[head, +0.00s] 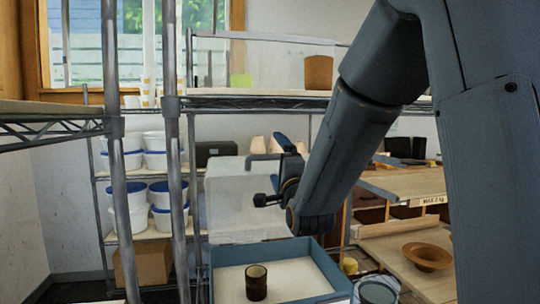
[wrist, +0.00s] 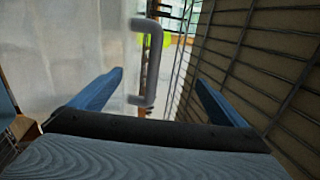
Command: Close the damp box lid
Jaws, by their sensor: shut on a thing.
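A cloudy, translucent panel (head: 228,200), which I take for the damp box lid, stands in front of the lower shelves in the head view. It also fills the left of the wrist view (wrist: 75,50). A grey bar handle (wrist: 153,62) is on its right edge, and the handle (head: 262,157) shows near the panel's top in the head view. My gripper (wrist: 160,80) has blue fingers on either side of the handle and is shut on it. My gripper (head: 274,172) is partly hidden by its own wrist in the head view. The contact is not clearly visible.
White tubs (head: 128,205) stand at left behind metal posts (head: 115,150). Below are a blue-edged tray (head: 225,288) and a dark cup (head: 256,282). A bowl (head: 428,256) sits at right.

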